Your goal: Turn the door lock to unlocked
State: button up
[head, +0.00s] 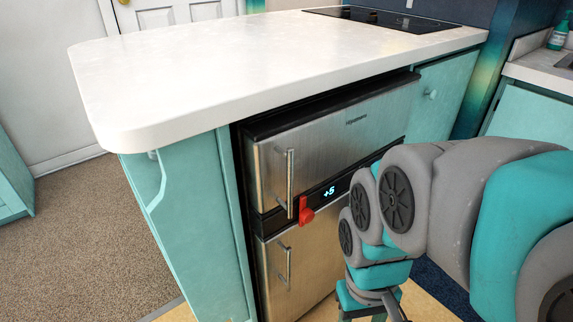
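No part in view is clearly marked as the door lock. A small red piece (306,211) sits on the front of the steel fridge (345,145), beside the lower end of the upper door's handle. A white panelled door (185,14) stands at the back left, with a small dark fitting (123,2) cut off by the top edge. Whether either piece is the lock, or how it is set, I cannot tell. My gripper (372,306) is low in front of the fridge, right of and below the red piece and apart from it. Its fingertips are not clearly visible.
A white countertop (240,60) with a rounded corner juts out above the fridge and teal cabinets (195,225). A black cooktop (380,19) lies at its far end. Carpeted floor (90,230) at the left is open. Another counter (540,70) stands at the right.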

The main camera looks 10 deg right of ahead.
aim_at(306, 215)
jog(key=k+j+u, duration=0.25)
jog(key=u, duration=0.15)
jog(key=k+j+u, duration=0.45)
jog(key=i+l, duration=0.05)
jog(key=i, duration=0.05)
